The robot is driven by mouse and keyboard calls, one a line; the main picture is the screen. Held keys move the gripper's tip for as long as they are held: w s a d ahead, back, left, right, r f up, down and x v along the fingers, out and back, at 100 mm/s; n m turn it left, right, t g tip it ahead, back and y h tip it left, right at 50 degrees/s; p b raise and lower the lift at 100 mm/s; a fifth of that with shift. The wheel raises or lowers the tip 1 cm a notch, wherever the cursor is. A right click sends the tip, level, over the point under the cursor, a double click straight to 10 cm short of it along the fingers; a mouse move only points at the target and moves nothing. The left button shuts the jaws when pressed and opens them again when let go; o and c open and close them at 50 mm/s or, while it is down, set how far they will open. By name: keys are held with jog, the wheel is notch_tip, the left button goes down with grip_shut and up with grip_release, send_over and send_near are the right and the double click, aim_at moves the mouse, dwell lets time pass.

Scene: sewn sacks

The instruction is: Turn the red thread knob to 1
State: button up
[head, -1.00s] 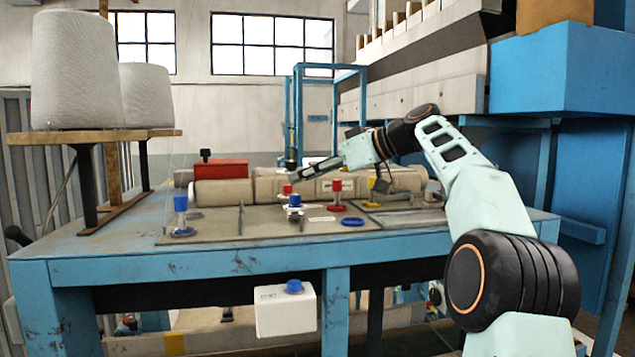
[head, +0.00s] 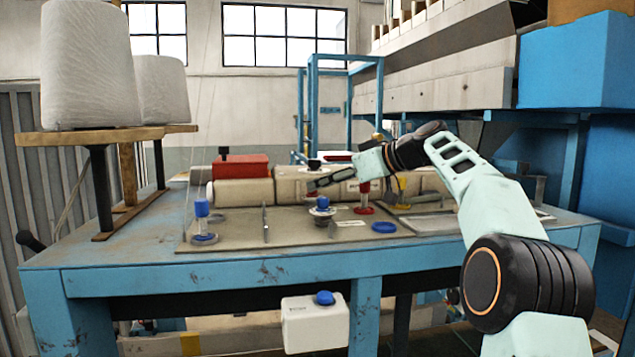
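A red knob (head: 364,186) stands upright on a post above a red base ring, right of the middle of the bench panel (head: 275,232). Its number marks are too small to read. My gripper (head: 313,186) reaches in from the right, pointing left and slightly down, and crosses just behind or over the blue-topped knob (head: 323,202). Its fingertips lie left of the red knob, apart from it in the picture. A second red knob seen earlier near the fingertips is not visible now. Whether the fingers are open or shut is too small to tell.
Sewn rolls (head: 243,191) and a red box (head: 240,166) lie behind. A white box (head: 315,323) hangs at the front edge. Thread cones (head: 85,70) stand left.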

jog(key=shift+x, duration=1.25)
grip_shut()
